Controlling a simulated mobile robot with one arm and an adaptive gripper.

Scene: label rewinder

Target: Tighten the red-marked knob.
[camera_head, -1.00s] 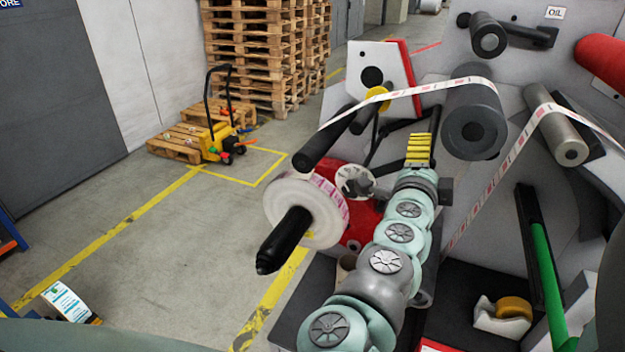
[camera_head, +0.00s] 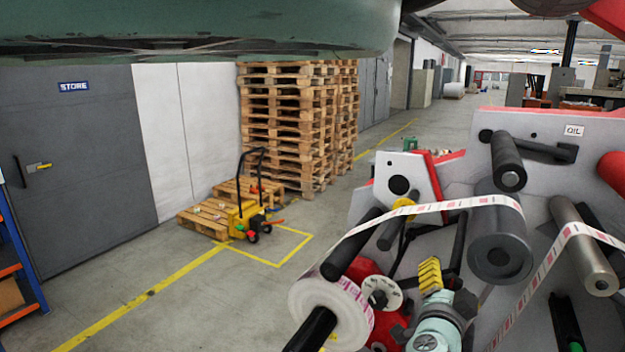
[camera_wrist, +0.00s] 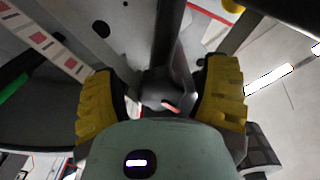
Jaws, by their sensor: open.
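In the wrist view a dark grey knob (camera_wrist: 158,88) with a small red-orange mark sits between my two yellow fingers. The fingers of my gripper (camera_wrist: 160,102) are apart, one on each side of the knob, with visible gaps. My palm hides the near side of the knob. In the head view my gripper (camera_head: 431,276) is low on the right, in front of the label rewinder (camera_head: 450,180). The red-marked knob cannot be made out there. A star-shaped knob on a pale disc (camera_head: 381,293) shows left of my gripper, beside the label roll (camera_head: 335,312).
A label web (camera_head: 440,205) runs over a large dark roller (camera_head: 499,245) and a steel roller (camera_head: 585,250), close to my gripper. A black bar stands above the knob in the wrist view. Pallets (camera_head: 290,130) and a yellow pallet truck (camera_head: 243,215) stand on the open floor at left.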

